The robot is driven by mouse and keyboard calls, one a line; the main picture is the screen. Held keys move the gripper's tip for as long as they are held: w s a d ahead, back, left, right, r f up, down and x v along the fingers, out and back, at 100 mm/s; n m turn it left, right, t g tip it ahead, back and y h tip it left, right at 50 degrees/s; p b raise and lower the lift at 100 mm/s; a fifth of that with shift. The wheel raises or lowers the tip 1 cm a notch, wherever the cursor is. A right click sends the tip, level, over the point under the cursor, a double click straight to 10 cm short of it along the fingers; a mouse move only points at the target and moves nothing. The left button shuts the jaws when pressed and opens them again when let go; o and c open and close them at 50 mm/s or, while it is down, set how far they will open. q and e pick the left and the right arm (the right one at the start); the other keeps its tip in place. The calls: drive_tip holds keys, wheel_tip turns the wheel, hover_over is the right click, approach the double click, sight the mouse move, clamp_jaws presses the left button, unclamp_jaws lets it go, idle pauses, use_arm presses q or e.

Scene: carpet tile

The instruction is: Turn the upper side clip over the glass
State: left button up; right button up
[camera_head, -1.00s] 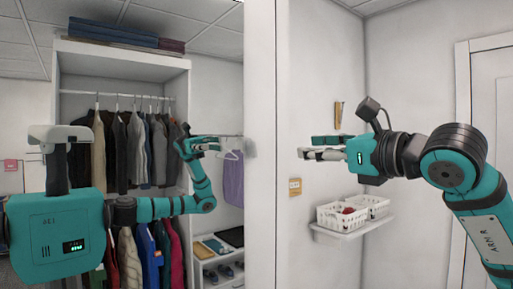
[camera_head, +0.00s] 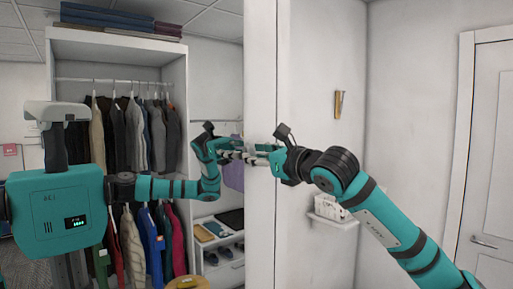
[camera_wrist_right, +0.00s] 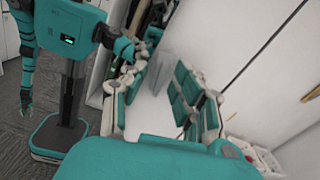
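The tall glass at the left acts as a mirror (camera_head: 215,75) and shows my body (camera_head: 60,205) and a reflected arm (camera_head: 165,188). Its right side meets a white vertical strip (camera_head: 261,60). My right gripper (camera_head: 259,154) reaches left across this strip, close to its reflection. In the right wrist view, its fingers (camera_wrist_right: 160,100) stand apart on both sides of a pale surface, with nothing seen held. I cannot make out the upper side clip; the fingers may hide it. My left gripper is not in view.
A brass-coloured fitting (camera_head: 338,104) is on the wall right of the strip. Below it, a wall shelf (camera_head: 330,220) carries a white basket (camera_head: 328,206), partly behind my right arm. A door (camera_head: 490,160) is at the right. Hanging clothes show in the mirror.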

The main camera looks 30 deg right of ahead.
drive_tip(key=shift+w, duration=0.15)
clamp_jaws()
drive_tip(key=shift+n, duration=0.3)
drive_tip(key=n+b, duration=0.2)
drive_tip(key=n, duration=1.2)
drive_tip(key=shift+a+f+n, duration=0.1)
drive_tip(key=shift+n, duration=0.3)
drive_tip(key=shift+f+n, duration=0.1)
drive_tip(key=shift+n, duration=0.2)
